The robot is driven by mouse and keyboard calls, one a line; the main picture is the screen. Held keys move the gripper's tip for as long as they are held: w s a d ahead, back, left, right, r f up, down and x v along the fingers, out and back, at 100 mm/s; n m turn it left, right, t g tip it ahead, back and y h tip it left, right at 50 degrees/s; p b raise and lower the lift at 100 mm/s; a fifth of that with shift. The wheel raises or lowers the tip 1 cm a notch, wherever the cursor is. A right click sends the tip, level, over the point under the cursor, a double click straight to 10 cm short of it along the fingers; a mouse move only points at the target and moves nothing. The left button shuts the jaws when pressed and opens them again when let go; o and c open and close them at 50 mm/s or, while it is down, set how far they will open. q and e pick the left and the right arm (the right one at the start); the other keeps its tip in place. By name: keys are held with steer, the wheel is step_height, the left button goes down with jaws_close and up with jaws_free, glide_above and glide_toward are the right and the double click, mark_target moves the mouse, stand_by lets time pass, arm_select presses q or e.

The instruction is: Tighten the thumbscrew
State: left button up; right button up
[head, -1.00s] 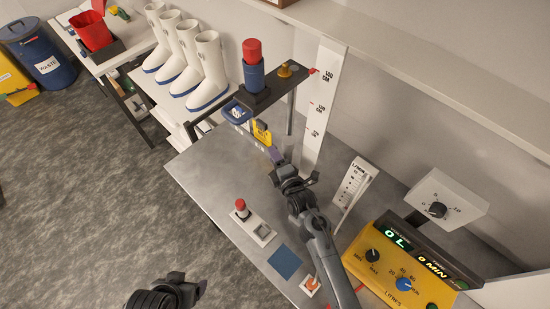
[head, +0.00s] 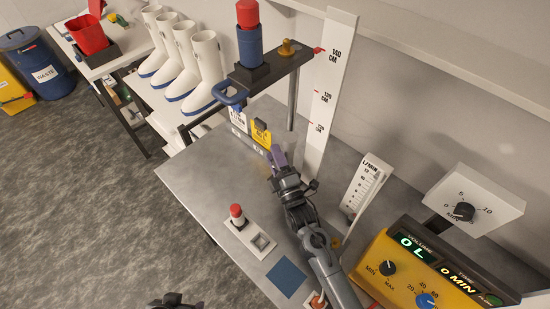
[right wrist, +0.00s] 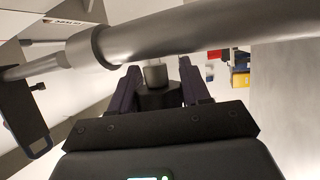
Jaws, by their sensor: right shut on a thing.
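In the right wrist view, the thumbscrew (right wrist: 156,97), a dark knob with a grey stem, sits at the side of a grey post (right wrist: 210,35). My right gripper (right wrist: 156,88) is shut on it, with a purple-dark finger on either side. In the head view, my right gripper (head: 281,160) is low beside the post (head: 292,98) and hides the thumbscrew. The post carries a dark platform (head: 280,72) holding a red-topped blue cylinder (head: 250,45) and a brass knob (head: 288,48). My left gripper (head: 175,300) is cut off at the bottom edge; its jaws are unclear.
A white height scale (head: 328,95) stands behind the post. A flow gauge (head: 363,185), a yellow control box (head: 420,275) and a white dial box (head: 475,195) are at right. A red-topped switch (head: 237,215) and blue pad (head: 287,276) lie in front.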

steer(key=o, duration=1)
steer(key=shift+c, duration=0.2)
steer(key=shift+s, duration=0.1)
steer(key=shift+s+d+p, duration=0.15)
steer(key=shift+s+p, duration=0.1)
steer(key=shift+p, duration=0.05)
steer(key=p+v, duration=0.2)
steer(key=v, duration=0.4)
steer(key=shift+s+f+p, duration=0.2)
steer(key=shift+s+p, duration=0.2)
steer(key=shift+d, duration=0.1)
